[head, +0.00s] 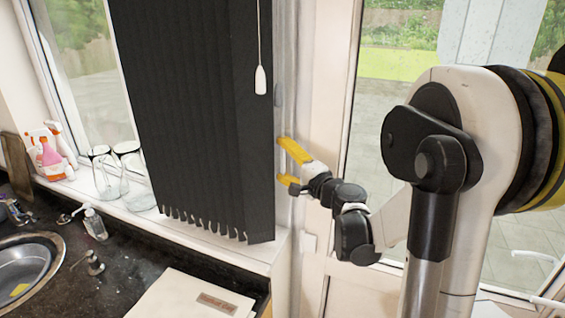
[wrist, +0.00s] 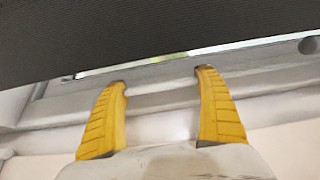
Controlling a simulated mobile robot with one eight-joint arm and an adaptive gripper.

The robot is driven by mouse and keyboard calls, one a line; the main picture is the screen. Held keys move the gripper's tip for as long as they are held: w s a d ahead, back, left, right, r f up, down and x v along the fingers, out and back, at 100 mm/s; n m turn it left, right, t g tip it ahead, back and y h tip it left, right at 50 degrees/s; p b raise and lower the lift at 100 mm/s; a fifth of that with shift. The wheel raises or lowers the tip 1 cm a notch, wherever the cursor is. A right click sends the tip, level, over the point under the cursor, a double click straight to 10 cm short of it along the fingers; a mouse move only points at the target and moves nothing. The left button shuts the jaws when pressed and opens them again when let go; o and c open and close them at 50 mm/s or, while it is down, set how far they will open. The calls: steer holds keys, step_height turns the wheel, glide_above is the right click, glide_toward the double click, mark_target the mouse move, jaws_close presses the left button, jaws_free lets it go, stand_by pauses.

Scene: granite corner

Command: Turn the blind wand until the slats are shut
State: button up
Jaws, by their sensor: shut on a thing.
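The dark vertical-slat blind (head: 190,110) hangs at the window, its slats overlapping side by side with a jagged lower edge. A thin white wand with a tapered white end (head: 260,80) hangs in front of its right part. My gripper (head: 283,162) is below and right of that white end, apart from it, beside the blind's right edge. The blind's dark face (wrist: 150,35) fills the top there.
Glass jars (head: 130,175) and spray bottles (head: 50,150) stand on the sill at left. A soap bottle (head: 95,223), a sink (head: 25,268) and a pale box (head: 190,297) are on the dark counter below. A glazed door (head: 380,120) is behind my arm.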

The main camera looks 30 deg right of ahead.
steer(key=m+h, duration=0.1)
steer(key=h, duration=0.1)
steer(key=m+h+b, duration=0.1)
steer(key=m+h, duration=0.1)
steer(key=h, duration=0.1)
steer(key=shift+a+m+h, duration=0.15)
steer(key=shift+m+h, duration=0.15)
steer(key=shift+m+g+h, duration=0.4)
steer(key=shift+m+h, duration=0.2)
steer(key=shift+h, duration=0.3)
steer(key=shift+m+h, duration=0.3)
steer(key=shift+h, duration=0.1)
steer(key=o, duration=1)
steer(key=shift+o, duration=0.2)
steer(key=shift+s, duration=0.15)
steer(key=v, duration=1.1)
steer(key=shift+s+r, duration=0.15)
steer(key=shift+s, duration=0.25)
